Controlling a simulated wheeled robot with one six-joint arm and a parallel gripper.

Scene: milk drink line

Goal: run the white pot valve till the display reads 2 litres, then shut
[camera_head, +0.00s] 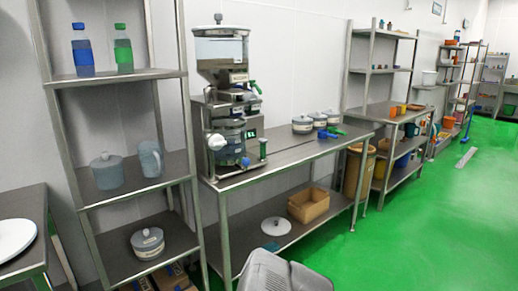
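A steel dispensing machine (224,100) with a clear upper tank stands on the left end of the steel bench. A round white knob (216,142) sits at its lower left front and may be the white pot valve; I cannot tell its setting. A small display (251,133) glows green at the machine's right side, its reading too small to make out. A green lever (254,87) and a small blue knob (245,162) also show on the machine. My gripper is not in view; a grey rounded part of my own body shows at the bottom edge.
White lidded pots (302,124) and blue and green handled items stand farther right on the bench (285,153). Its lower shelf holds a cardboard box (308,205) and a white lid (276,226). A shelf rack (130,75) stands close on the left. Green floor (430,225) is open at right.

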